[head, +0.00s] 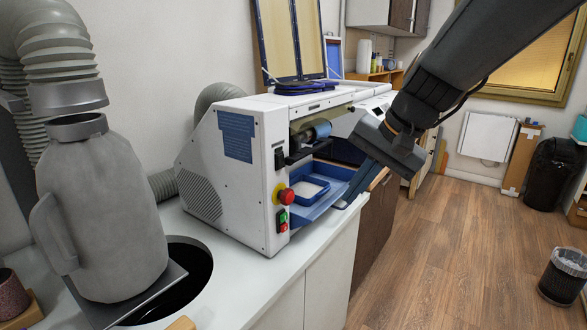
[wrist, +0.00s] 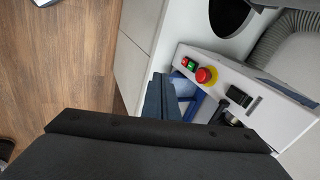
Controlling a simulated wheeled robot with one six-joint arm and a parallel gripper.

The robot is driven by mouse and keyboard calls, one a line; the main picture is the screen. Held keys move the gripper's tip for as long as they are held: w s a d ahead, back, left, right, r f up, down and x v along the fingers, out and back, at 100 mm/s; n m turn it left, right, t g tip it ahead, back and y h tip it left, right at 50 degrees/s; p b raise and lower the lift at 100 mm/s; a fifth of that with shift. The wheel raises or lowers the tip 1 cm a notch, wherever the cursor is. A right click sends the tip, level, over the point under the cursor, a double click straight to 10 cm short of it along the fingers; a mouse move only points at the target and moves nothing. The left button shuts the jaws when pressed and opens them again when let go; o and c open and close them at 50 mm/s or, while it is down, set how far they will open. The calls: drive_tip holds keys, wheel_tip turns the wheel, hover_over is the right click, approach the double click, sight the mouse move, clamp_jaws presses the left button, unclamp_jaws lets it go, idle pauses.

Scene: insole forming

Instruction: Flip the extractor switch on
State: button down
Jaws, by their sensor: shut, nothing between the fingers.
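A white machine (head: 250,160) stands on the bench in the head view. Its front panel has a green and red switch (head: 283,220), a red mushroom button (head: 286,196) on yellow and a black switch (head: 279,159). In the wrist view I see the green and red switch (wrist: 188,64), the red button (wrist: 205,75) and the black switch (wrist: 239,96). I cannot tell which is the extractor switch, or its on or off position. My gripper (head: 345,201) is shut and empty, in front of the machine, to the right of the panel and apart from the switches. Its fingers (wrist: 160,82) also show in the wrist view.
A blue tray (head: 325,185) juts from the machine's front, close to my fingers. A grey jug-like vessel (head: 105,210) stands at left by a round hole (head: 185,275) in the white bench top (head: 255,285). A ribbed hose (wrist: 280,45) lies beyond the machine. Open floor lies right.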

sight(282, 161)
drive_tip(key=w+a+r+m+t+y+b, duration=0.1)
drive_tip(key=w+a+r+y, duration=0.2)
drive_tip(key=r, duration=0.7)
drive_tip(key=shift+w+a+r+m+t, duration=0.15)
drive_tip(key=shift+w+r+m+t, duration=0.15)
drive_tip(key=shift+w+r+t, duration=0.15)
drive_tip(key=shift+f, duration=0.2)
drive_tip(key=w+a+r+p+x, duration=0.1)
drive_tip(key=p+x, duration=0.2)
drive_tip(key=x, duration=1)
drive_tip(key=shift+a+r, duration=0.15)
drive_tip(key=shift+r, duration=0.15)
drive_tip(key=shift+w, duration=0.1)
